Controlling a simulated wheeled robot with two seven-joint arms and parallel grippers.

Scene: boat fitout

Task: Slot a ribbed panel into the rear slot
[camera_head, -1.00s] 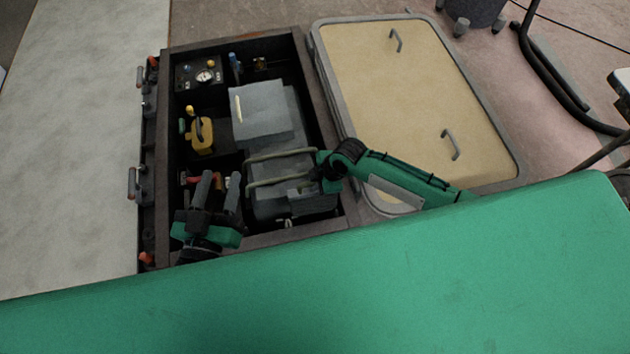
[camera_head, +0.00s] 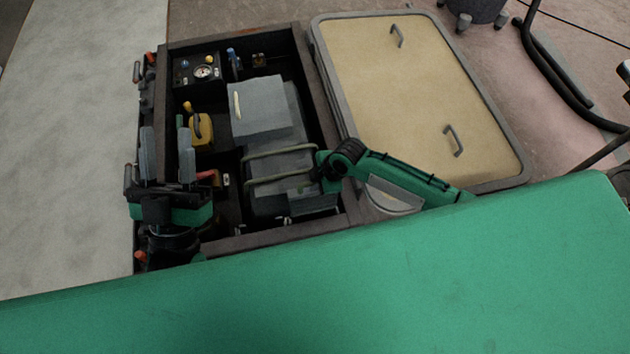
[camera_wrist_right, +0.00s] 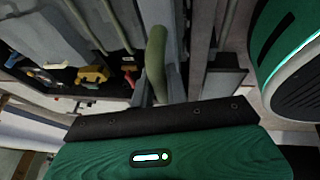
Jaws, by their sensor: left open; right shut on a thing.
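A grey panel (camera_head: 258,108) with a pale handle lies in the upper middle of the dark open compartment (camera_head: 235,243). A second grey body (camera_head: 272,205) is below it, crossed by two curved bars (camera_head: 280,151). I cannot tell which part is the ribbed panel, nor see the rear slot clearly. My right gripper (camera_head: 314,187) is at the compartment's right side, shut on an olive bar (camera_wrist_right: 156,45) that stands between its fingers in the wrist view. My left gripper (camera_head: 167,150) is open and empty, its fingers pointing up the picture over the compartment's left wall.
A yellow part (camera_head: 201,128) and a gauge panel (camera_head: 198,72) sit inside the compartment on the left. Orange-tipped latches line its left edge. A tan hatch lid (camera_head: 415,95) with two handles lies to the right. A pale floor strip (camera_head: 70,140) is clear.

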